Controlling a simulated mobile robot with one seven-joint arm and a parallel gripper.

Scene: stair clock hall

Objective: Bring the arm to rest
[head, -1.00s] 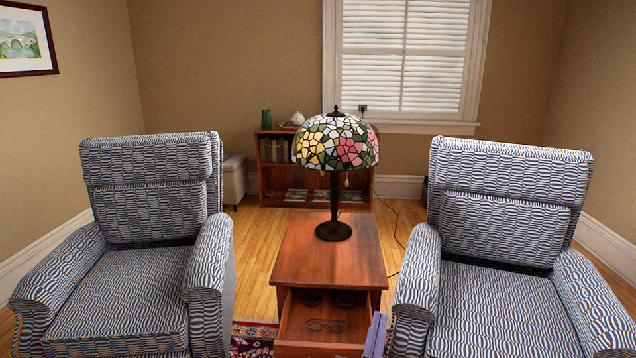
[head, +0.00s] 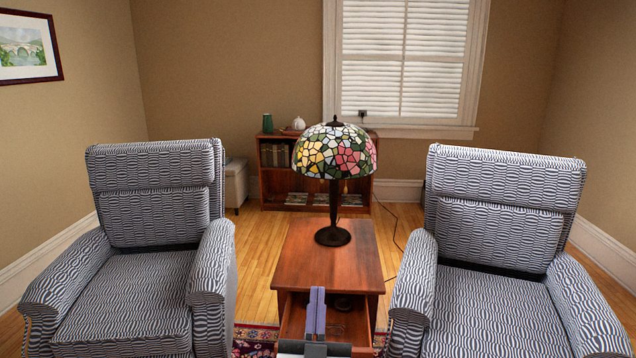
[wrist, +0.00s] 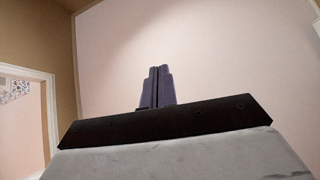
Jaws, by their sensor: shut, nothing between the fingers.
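My gripper (head: 315,311) shows at the bottom middle of the head view, in front of the open drawer (head: 294,320) of the wooden side table. Its two purple-blue fingers are side by side, shut and empty. They also show in the wrist view (wrist: 157,87), pointing up against a plain pale surface with nothing between them. The gripper hides part of the drawer and what lies in it. I cannot tell from the head view how far it is from the drawer.
The side table (head: 300,258) bears a stained-glass lamp (head: 334,152). Striped armchairs stand left (head: 128,295) and right (head: 490,305) of it. A low bookcase (head: 272,182) is by the back wall. A patterned rug (head: 252,340) lies at the front.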

